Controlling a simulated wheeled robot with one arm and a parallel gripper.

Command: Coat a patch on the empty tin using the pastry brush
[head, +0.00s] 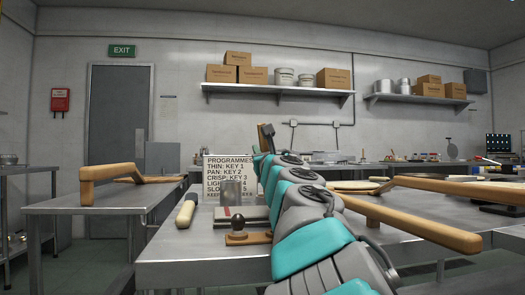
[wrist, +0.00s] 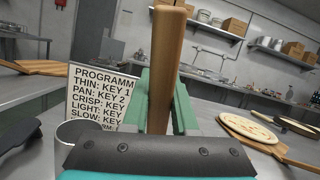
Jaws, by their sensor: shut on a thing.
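My gripper (wrist: 163,100) is shut on a wooden handle, taken to be the pastry brush (wrist: 167,50), which stands nearly upright between the green fingers in the wrist view. Its bristles are not visible. In the head view my gripper (head: 266,140) is at the far end of my raised arm, with a small brown end of the brush (head: 265,130) showing. I cannot pick out the empty tin for certain. A round metal pot (wrist: 82,132) stands at the left in the wrist view, in front of the programme sign (wrist: 102,98).
A knobbed wooden tool (head: 237,231) and a pale-ended tool (head: 186,209) lie on the near steel table (head: 190,248). Long wooden peel handles (head: 420,228) cross the right side. A pizza (wrist: 255,128) lies right of my gripper. Another peel (head: 110,171) is on the left table.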

